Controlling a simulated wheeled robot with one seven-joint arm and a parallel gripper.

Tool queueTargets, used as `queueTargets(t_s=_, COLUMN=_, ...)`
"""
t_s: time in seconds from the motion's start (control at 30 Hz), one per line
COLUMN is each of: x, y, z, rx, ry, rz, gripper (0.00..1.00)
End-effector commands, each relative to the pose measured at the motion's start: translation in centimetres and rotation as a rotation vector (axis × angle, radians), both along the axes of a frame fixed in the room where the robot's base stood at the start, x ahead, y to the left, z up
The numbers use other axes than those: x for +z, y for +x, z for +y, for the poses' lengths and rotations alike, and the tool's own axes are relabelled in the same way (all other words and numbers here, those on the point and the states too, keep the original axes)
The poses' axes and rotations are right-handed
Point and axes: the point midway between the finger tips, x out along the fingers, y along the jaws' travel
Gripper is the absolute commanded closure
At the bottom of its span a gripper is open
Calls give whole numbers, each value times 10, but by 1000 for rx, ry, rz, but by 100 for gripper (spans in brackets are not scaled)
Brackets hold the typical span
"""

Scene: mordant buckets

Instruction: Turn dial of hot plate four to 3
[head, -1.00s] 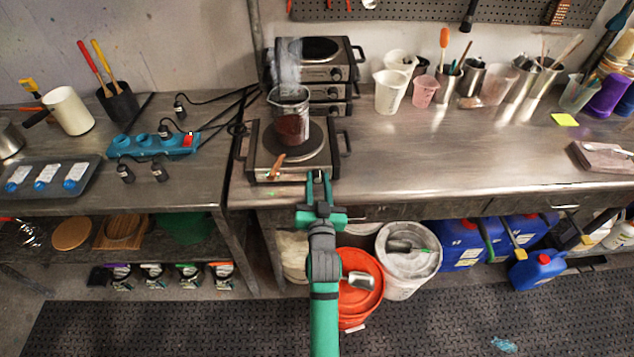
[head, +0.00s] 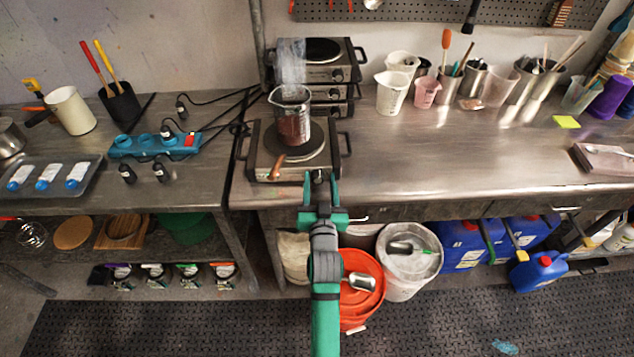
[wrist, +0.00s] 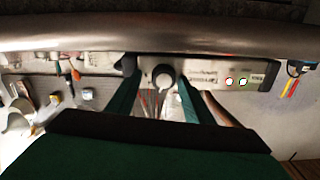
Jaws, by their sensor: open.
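The front hot plate (head: 262,165) stands at the bench's front edge, with a steaming glass beaker (head: 290,118) of dark red-brown liquid on its round burner. Its front panel (wrist: 205,68) fills the middle of the wrist view, with a dark dial with a pale face (wrist: 163,76) and red and green marks at the right. My gripper (head: 320,184) is open in front of this panel. In the wrist view its fingers (wrist: 157,92) stand either side of the dial; I cannot tell whether they touch it. The dial's setting and the plate's number are not readable.
More hot plates (head: 337,73) are stacked behind. Below the bench edge are an orange bucket (head: 362,262) and a white bucket (head: 435,265).

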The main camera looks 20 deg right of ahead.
Motion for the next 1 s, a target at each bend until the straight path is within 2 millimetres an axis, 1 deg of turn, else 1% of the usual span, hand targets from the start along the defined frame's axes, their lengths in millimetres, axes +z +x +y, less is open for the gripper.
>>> queueTargets(t_s=0.13, x=-1, y=-2, z=4, rx=4, ry=0, rz=1, gripper=53)
queueTargets(t_s=0.23, x=-2, y=-11, z=6, rx=3, ry=1, rz=3, gripper=53)
queueTargets(t_s=0.37, x=-2, y=-30, z=10, rx=1, ry=1, rz=3, gripper=53)
queueTargets(t_s=0.6, x=-2, y=-72, z=19, rx=-3, ry=0, rz=3, gripper=53)
queueTargets(t_s=0.7, x=-1, y=-85, z=23, rx=-4, ry=1, rz=2, gripper=53)
queueTargets(t_s=0.9, x=-1, y=-101, z=26, rx=-6, ry=0, rz=2, gripper=53)
queueTargets(t_s=1.0, x=-1, y=-104, z=26, rx=-8, ry=0, rz=1, gripper=53)
